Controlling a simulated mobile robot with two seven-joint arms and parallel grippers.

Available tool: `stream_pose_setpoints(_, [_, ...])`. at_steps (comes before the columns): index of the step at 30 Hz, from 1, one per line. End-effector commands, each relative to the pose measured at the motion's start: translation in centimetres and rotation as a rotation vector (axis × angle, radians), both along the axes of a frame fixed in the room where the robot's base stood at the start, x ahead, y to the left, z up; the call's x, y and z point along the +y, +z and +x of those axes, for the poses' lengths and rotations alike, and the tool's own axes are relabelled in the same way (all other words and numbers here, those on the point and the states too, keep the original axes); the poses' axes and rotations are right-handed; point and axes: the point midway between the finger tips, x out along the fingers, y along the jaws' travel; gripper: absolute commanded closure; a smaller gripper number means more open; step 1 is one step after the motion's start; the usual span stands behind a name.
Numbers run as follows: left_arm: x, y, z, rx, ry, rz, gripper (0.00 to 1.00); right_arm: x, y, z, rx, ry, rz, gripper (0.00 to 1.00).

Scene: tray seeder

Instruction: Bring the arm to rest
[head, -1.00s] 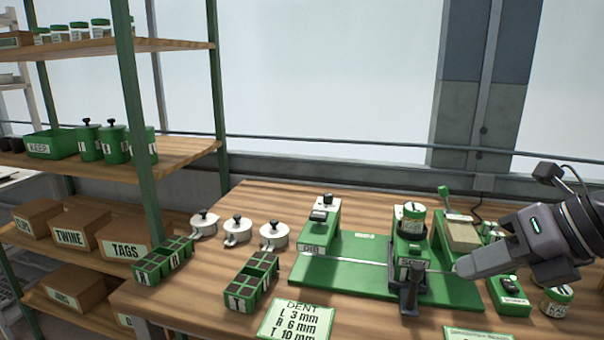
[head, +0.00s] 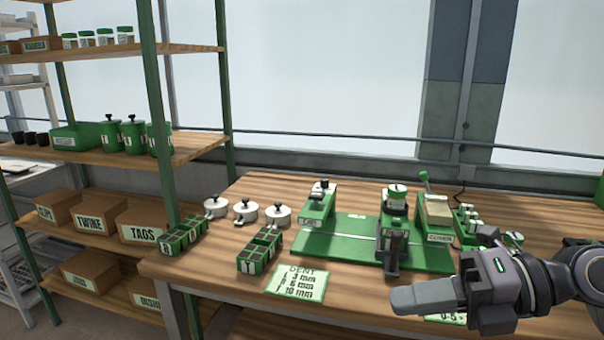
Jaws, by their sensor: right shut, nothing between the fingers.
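My right gripper (head: 398,300) comes in from the right in the head view, shut and empty, in front of the bench's near edge. Its arm (head: 560,280) reaches back to the right edge of the picture. The fingers point left and overlap the front of the wooden bench (head: 215,265) in the picture. The green seeder base (head: 330,240) lies behind the gripper, with a dark lever (head: 396,250) at its front. My left gripper is not in view.
Two green seed trays (head: 258,258) and several white lidded pots (head: 246,213) stand on the bench's left half. A dent card (head: 298,283) lies at the front. A shelf rack (head: 150,100) with boxes stands at left.

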Motion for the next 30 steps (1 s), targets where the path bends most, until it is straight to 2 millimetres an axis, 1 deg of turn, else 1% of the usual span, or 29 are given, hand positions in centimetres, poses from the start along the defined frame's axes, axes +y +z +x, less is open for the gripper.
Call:
stream_pose_setpoints(1, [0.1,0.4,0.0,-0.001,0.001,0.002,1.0,1.0,0.0,-0.4,0.054,0.006,0.12,1.0])
stream_pose_setpoints(3, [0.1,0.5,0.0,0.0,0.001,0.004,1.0,1.8,0.3,-0.4,0.123,-0.01,0.29,1.0])
stream_pose_setpoints(6, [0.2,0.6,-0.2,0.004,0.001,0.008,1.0,2.0,0.4,0.1,0.234,-0.075,0.526,1.0])
stream_pose_setpoints(8, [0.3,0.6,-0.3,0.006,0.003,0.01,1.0,1.6,0.1,0.7,0.307,-0.14,0.659,1.0])
stream_pose_setpoints(10, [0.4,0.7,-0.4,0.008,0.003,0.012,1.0,0.8,-1.0,1.6,0.4,-0.236,0.802,1.0])
stream_pose_setpoints(11, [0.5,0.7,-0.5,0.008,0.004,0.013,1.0,0.3,-1.6,2.0,0.441,-0.284,0.858,1.0])
stream_pose_setpoints(13, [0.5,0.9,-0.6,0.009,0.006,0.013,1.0,-0.9,-3.7,2.8,0.543,-0.408,0.978,1.0])
stream_pose_setpoints(14, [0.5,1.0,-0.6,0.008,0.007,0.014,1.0,-1.5,-4.7,3.1,0.59,-0.466,1.025,1.0])
stream_pose_setpoints(17, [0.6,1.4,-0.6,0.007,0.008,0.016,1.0,-3.5,-9.4,3.4,0.754,-0.681,1.151,1.0])
stream_pose_setpoints(18, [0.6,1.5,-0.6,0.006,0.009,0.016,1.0,-4.3,-11.7,3.2,0.824,-0.776,1.188,1.0])
stream_pose_setpoints(20, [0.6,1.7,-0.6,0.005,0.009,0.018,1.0,-5.4,-15.4,2.5,0.934,-0.92,1.233,1.0])
stream_pose_setpoints(21, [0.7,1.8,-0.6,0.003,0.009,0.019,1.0,-6.0,-18.0,1.6,1.01,-1.019,1.251,1.0])
stream_pose_setpoints(23, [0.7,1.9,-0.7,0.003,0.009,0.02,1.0,-6.7,-21.8,-0.2,1.126,-1.166,1.265,1.0])
stream_pose_setpoints(24, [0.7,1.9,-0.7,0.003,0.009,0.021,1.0,-7.0,-24.2,-1.7,1.202,-1.259,1.265,1.0])
stream_pose_setpoints(26, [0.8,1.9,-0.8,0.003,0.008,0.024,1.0,-7.2,-27.4,-4.0,1.305,-1.378,1.253,1.0])
stream_pose_setpoints(27, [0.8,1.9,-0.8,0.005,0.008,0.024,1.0,-7.3,-29.1,-5.5,1.366,-1.447,1.242,1.0])
stream_pose_setpoints(30, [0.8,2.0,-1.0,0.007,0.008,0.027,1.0,-7.2,-32.3,-8.7,1.484,-1.571,1.21,1.0])
